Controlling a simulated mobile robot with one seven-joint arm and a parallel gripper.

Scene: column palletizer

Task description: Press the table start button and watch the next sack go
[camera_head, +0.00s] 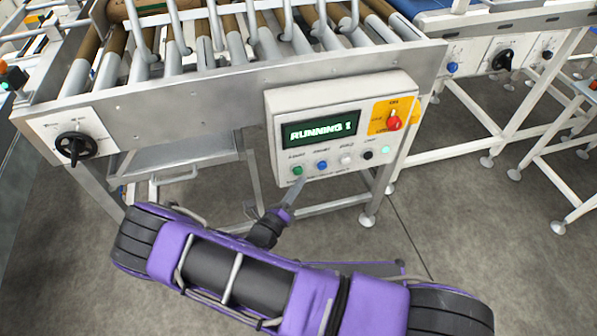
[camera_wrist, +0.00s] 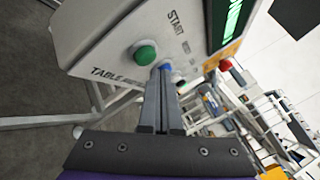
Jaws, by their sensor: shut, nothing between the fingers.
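The control box (camera_head: 335,130) hangs on the front of the roller table, and its green display (camera_head: 321,129) reads "RUNNING 1". A row of buttons runs below the display. The green start button (camera_head: 297,171) is at the left end; in the wrist view the green button (camera_wrist: 145,55) shows beside the word "START". A blue button (camera_head: 321,165) sits to its right. My gripper (camera_head: 296,187) is shut and empty, with its tips just below the buttons. In the wrist view the fingertips (camera_wrist: 164,72) overlap part of the blue button, right of the green one. I cannot tell whether they touch it.
The roller table (camera_head: 190,88) spans the top, with rails and rollers. A red knob on yellow (camera_head: 394,123) is at the box's right. A black handwheel (camera_head: 75,146) is on the table's left. Another conveyor (camera_head: 480,50) stands at right. Grey floor lies below. No sack is in view.

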